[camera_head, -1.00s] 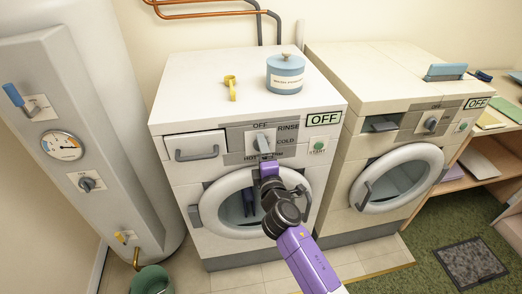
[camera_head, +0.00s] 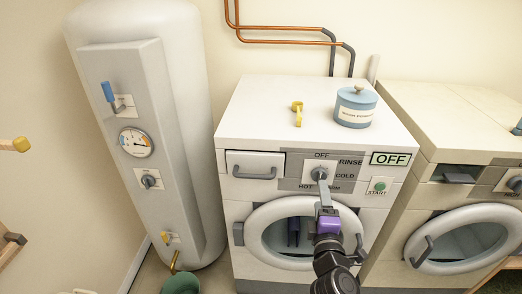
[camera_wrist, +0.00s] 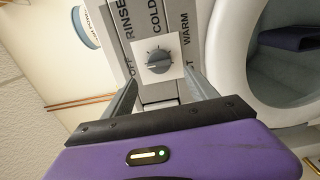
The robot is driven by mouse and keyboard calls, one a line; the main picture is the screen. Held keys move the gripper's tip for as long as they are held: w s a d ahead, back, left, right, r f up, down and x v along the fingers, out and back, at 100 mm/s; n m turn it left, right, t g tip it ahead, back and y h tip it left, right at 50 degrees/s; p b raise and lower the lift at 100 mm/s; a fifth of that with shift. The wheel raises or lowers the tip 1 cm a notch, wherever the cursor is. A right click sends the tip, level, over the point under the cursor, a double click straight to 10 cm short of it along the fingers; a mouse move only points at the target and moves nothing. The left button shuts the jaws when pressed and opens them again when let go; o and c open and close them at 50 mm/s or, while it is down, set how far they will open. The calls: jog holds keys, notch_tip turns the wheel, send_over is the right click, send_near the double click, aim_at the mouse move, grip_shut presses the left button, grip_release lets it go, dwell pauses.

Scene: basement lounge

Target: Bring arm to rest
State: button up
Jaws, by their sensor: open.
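My gripper (camera_head: 323,192) is in front of the left washing machine (camera_head: 240,205), just below the dial (camera_head: 319,174) on its control panel. In the wrist view my gripper (camera_wrist: 160,82) is open and empty. Its two grey fingers point toward the panel, one on each side of the dial (camera_wrist: 158,60). Whether a finger touches the panel or dial I cannot tell. Labels OFF, RINSE, COLD and WARM surround the dial. The display (camera_head: 390,159) reads OFF. My dark wrist hangs in front of the round door (camera_head: 262,235).
A blue lidded tin (camera_head: 355,108) and a yellow object (camera_head: 297,112) stand on the machine. A white boiler (camera_head: 160,130) with a gauge and levers is left, a green bucket (camera_head: 181,284) below it. A second machine (camera_head: 450,115) stands right.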

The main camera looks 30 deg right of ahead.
jog(key=s+a+m+t+y, duration=0.3)
jog(key=s+a+m+y, duration=0.35)
jog(key=s+a, duration=0.65)
jog(key=s+a+m+g+y, duration=0.1)
jog(key=s+a+m, duration=0.1)
jog(key=s, duration=0.8)
jog(key=s+a+r+m+g+y, duration=0.1)
jog(key=s+a, duration=0.4)
jog(key=s, duration=0.6)
jog(key=shift+s+a+m+g+y, duration=0.2)
jog(key=shift+m+g+y, duration=0.5)
jog(key=shift+m, duration=0.25)
jog(key=shift+r, duration=0.1)
